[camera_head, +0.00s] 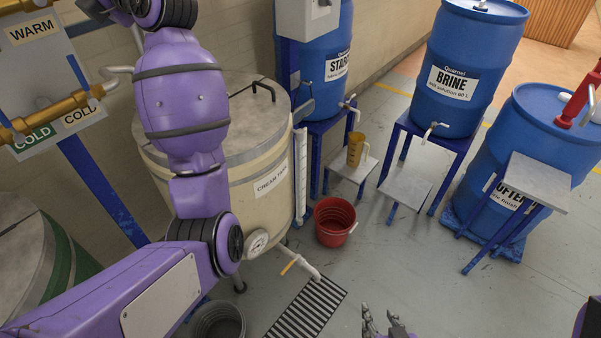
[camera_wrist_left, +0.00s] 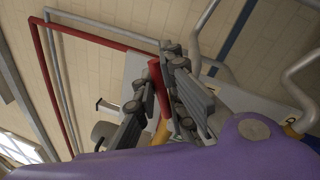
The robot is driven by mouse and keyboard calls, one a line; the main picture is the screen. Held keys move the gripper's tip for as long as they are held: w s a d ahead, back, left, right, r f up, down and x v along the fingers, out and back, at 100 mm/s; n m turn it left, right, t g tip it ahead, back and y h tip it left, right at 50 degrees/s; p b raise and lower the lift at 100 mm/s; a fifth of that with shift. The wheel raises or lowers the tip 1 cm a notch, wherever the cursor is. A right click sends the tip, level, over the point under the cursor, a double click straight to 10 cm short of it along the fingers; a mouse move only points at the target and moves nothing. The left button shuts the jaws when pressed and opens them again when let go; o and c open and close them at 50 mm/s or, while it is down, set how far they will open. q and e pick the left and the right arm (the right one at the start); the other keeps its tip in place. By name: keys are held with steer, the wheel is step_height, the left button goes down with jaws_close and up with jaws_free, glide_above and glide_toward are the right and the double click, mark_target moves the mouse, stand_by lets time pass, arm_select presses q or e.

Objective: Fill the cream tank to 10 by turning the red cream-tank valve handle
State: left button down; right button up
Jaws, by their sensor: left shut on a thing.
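The cream tank (camera_head: 262,210) is a cream-coloured drum with a grey lid, left of centre in the head view, partly hidden behind my left arm. A white level scale (camera_head: 300,175) stands at its right side; its reading is too small to tell. In the left wrist view my left gripper (camera_wrist_left: 158,98) is shut on a red valve handle (camera_wrist_left: 157,78), with a finger on each side of it. That gripper and handle are outside the head view. My right gripper (camera_head: 385,325) is open and empty at the bottom edge, above the floor.
Brass pipes (camera_head: 50,115) with WARM and COLD signs are at the upper left. A red bucket (camera_head: 334,222) stands right of the tank, near a floor grate (camera_head: 306,308). Blue drums (camera_head: 455,55) and small stands (camera_head: 405,189) line the right. Open floor lies at lower middle.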

stand_by(0.4)
arm_select(q)
steer(key=m, duration=0.1)
steer(key=f+m+t, duration=0.1)
steer(key=m, duration=0.1)
steer(key=f+m, duration=0.1)
steer(key=shift+w+d+f+m+h, duration=0.25)
steer(key=shift+w+m+h, duration=0.05)
steer(key=shift+h, duration=0.1)
stand_by(6.8)
